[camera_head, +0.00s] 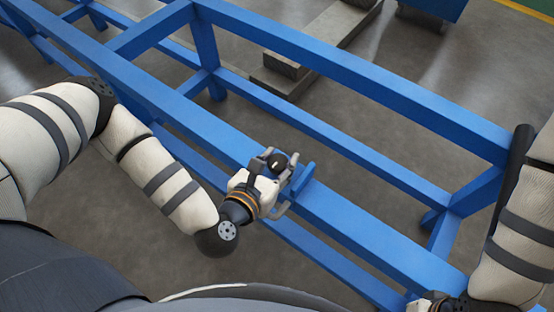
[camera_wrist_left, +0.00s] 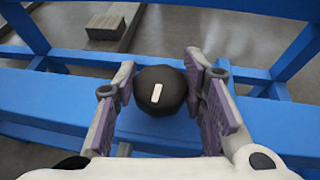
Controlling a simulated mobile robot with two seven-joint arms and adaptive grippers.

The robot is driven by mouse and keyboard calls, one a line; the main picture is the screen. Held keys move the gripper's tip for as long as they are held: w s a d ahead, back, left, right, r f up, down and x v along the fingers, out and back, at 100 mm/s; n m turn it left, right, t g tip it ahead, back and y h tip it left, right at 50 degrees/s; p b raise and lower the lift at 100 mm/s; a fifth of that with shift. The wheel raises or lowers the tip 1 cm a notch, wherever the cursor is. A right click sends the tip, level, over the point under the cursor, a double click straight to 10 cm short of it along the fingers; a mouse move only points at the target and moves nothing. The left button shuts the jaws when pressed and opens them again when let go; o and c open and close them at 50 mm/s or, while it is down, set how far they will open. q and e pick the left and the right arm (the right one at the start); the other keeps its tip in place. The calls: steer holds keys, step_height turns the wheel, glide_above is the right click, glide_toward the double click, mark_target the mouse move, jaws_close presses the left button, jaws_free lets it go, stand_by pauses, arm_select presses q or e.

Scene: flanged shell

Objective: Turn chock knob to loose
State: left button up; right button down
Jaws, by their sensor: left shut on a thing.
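The chock knob (camera_head: 277,161) is a round black knob on a blue bracket (camera_head: 302,180) on the near blue beam. In the left wrist view the knob (camera_wrist_left: 161,92) has a short white mark, nearly upright with its top leaning slightly right. My left gripper (camera_head: 276,172) is at the knob, with one finger on each side, shut on it. Its purple-grey pads flank the knob in the left wrist view. My right gripper (camera_head: 432,304) shows only in part at the bottom right edge, away from the knob; its fingers cannot be made out.
Long blue beams (camera_head: 375,238) form a frame with cross members and open gaps over the grey floor (camera_head: 372,134). A grey stepped block (camera_head: 284,72) lies on the floor beyond. A blue object (camera_head: 436,8) stands at the top right.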

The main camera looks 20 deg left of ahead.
arm_select(q)
steer(key=n+y, duration=0.4)
steer(key=y, duration=0.1)
steer(key=shift+n, duration=0.3)
steer(key=n+g+y, duration=0.1)
steer(key=n+y, duration=0.2)
steer(key=y, duration=0.1)
steer(key=shift+n+g, duration=0.3)
steer(key=shift+r+n+g+y, duration=0.1)
steer(key=shift+n+g+y, duration=1.1)
steer(key=shift+n+y, duration=0.65)
steer(key=shift+w, duration=0.15)
steer(key=o, duration=1.2)
steer(key=shift+a, duration=0.1)
